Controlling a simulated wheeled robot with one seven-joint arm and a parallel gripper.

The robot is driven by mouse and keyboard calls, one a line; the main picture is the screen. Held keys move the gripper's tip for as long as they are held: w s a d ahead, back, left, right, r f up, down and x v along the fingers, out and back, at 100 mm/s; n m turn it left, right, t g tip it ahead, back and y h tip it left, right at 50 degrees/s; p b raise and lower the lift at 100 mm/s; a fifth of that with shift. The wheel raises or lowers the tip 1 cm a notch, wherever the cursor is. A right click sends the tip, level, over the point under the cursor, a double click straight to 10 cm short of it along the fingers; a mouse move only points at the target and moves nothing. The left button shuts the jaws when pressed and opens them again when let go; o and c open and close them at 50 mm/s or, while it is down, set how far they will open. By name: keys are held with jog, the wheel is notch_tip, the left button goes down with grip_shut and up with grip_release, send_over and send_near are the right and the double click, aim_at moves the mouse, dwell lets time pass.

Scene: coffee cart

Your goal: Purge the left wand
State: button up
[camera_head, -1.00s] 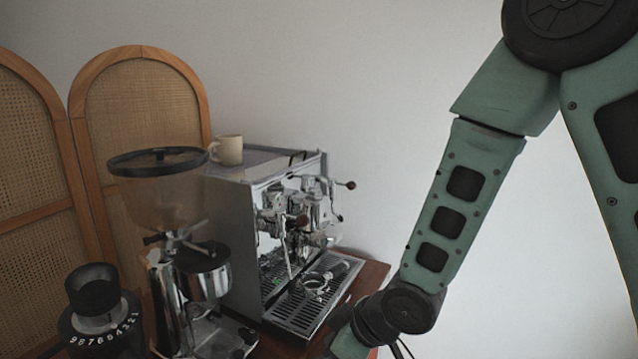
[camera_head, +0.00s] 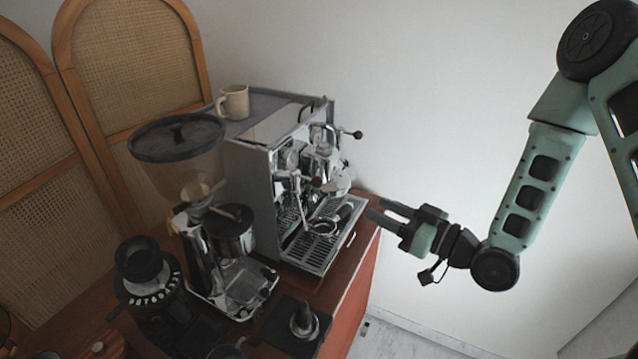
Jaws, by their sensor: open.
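The chrome espresso machine (camera_head: 262,190) stands on the wooden cart with its front facing right. A thin steel wand (camera_head: 303,213) hangs on the near side of its front, which appears to be the left wand. Its tip is hard to make out. A dark-tipped lever (camera_head: 316,181) sits close above it, and another dark-tipped lever (camera_head: 357,134) is on the far side. My gripper (camera_head: 376,209) is open and empty to the right of the drip tray (camera_head: 318,255), apart from the machine, with its fingers pointing left.
A portafilter (camera_head: 325,227) lies on the drip tray. A grinder with a large hopper (camera_head: 178,137) and a smaller black grinder (camera_head: 145,275) stand in front. A tamper (camera_head: 303,318) is on a dark mat. A mug (camera_head: 235,102) sits on the machine. Free space lies right of the cart.

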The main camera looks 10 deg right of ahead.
aim_at(317, 181)
jog(key=a+b, duration=0.1)
jog(key=b, duration=0.3)
jog(key=w+b, duration=0.1)
jog(key=b, duration=0.4)
jog(key=shift+w+a+f, duration=0.2)
jog(key=shift+a+f, duration=0.15)
jog(key=shift+a, duration=0.05)
jog(key=x, duration=0.7)
jog(key=b+x, duration=0.1)
jog(key=x, duration=0.6)
jog(key=shift+w+a+r, duration=0.15)
jog(key=shift+a+r, duration=0.1)
jog(key=c, duration=0.9)
